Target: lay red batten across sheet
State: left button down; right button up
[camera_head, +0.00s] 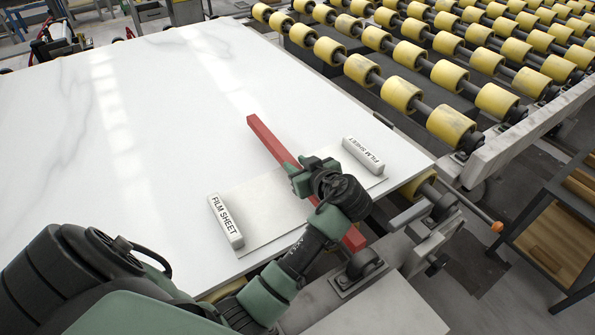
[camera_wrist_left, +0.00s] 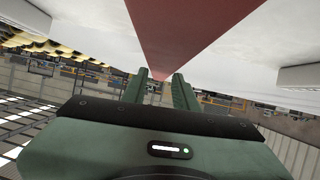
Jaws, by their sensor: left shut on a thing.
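The red batten (camera_head: 268,139) runs diagonally from the bare slab, over the sheet, to beyond the slab's near edge. My left gripper (camera_head: 311,176) is shut on it near its middle and covers part of it. In the left wrist view the batten (camera_wrist_left: 183,35) runs to between the fingers of my left gripper (camera_wrist_left: 161,78). The pale film sheet (camera_head: 262,200) lies on the slab near its front edge, partly hidden by my arm. I cannot tell whether the batten touches the sheet. My right gripper is not in view.
White blocks marked FILM SHEET lie at the sheet's left (camera_head: 226,222) and right (camera_head: 363,155) ends. The white stone slab (camera_head: 110,130) is clear to the left and back. A yellow roller conveyor (camera_head: 400,94) stands behind right; a wooden-drawer cabinet (camera_head: 557,235) is at right.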

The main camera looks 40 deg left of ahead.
pick_arm(q)
notch_tip(320, 180, down, 2)
jog(key=shift+f, duration=0.25)
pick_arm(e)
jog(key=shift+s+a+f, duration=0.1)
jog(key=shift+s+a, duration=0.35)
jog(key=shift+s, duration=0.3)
pick_arm(q)
jog(key=c, duration=1.5)
grip_release()
jog(key=shift+f, duration=0.2)
jog(key=o, duration=0.4)
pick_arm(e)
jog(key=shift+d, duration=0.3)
pick_arm(q)
jog(key=shift+r, duration=0.15)
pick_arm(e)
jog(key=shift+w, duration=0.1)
